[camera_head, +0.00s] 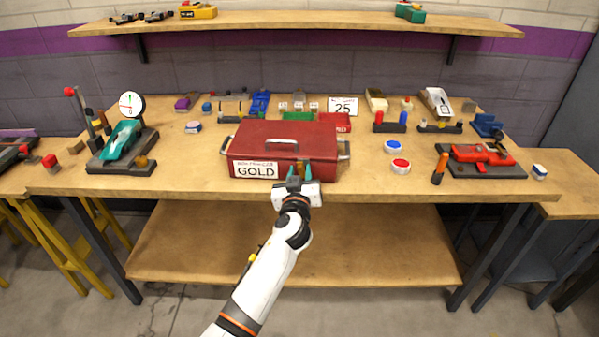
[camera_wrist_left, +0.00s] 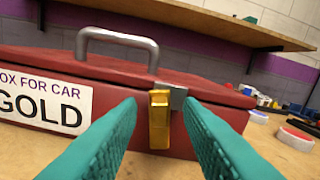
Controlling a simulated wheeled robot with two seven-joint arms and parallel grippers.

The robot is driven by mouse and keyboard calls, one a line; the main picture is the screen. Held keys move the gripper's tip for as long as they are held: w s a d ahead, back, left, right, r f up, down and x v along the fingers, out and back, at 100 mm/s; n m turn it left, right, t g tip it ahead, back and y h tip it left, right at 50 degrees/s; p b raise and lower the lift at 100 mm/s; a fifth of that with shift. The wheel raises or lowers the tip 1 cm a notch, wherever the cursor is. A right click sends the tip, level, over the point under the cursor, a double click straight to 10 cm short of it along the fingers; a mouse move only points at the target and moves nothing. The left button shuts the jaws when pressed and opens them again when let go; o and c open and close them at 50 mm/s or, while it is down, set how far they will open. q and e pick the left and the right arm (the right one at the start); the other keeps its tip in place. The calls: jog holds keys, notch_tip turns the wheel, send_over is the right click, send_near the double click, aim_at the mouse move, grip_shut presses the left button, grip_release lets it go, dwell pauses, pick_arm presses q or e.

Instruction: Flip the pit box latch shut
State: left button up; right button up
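The pit box (camera_head: 286,136) is a red metal case with a grey top handle and a white label reading GOLD. It stands at the front middle of the bench with its lid down. The latch (camera_wrist_left: 160,118) is a brass-coloured tab on the front face, with a grey metal piece (camera_wrist_left: 173,97) beside its top at the lid edge. Whether the latch is hooked I cannot tell. My left gripper (camera_head: 304,174) is at the box front. Its teal fingers are apart, one on each side of the latch in the left wrist view (camera_wrist_left: 160,120), with nothing between them visibly gripped. My right gripper is out of view.
The workbench (camera_head: 200,163) has free room left and right of the box. A teal car on a stand (camera_head: 125,140) is at the left, and a red car on a stand (camera_head: 483,157) at the right. Red (camera_head: 400,166) and blue (camera_head: 393,146) buttons sit right of the box.

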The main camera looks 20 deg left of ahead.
pick_arm(q)
jog(key=shift+w+a, duration=0.1)
jog(key=shift+w, duration=0.25)
grip_shut()
jog(key=shift+f+m+b, duration=0.1)
jog(key=shift+m+b, duration=0.25)
jog(key=shift+m, duration=0.05)
jog(key=shift+d+m+b, duration=0.35)
jog(key=shift+d+m, duration=0.05)
jog(key=shift+m, duration=0.5)
grip_release()
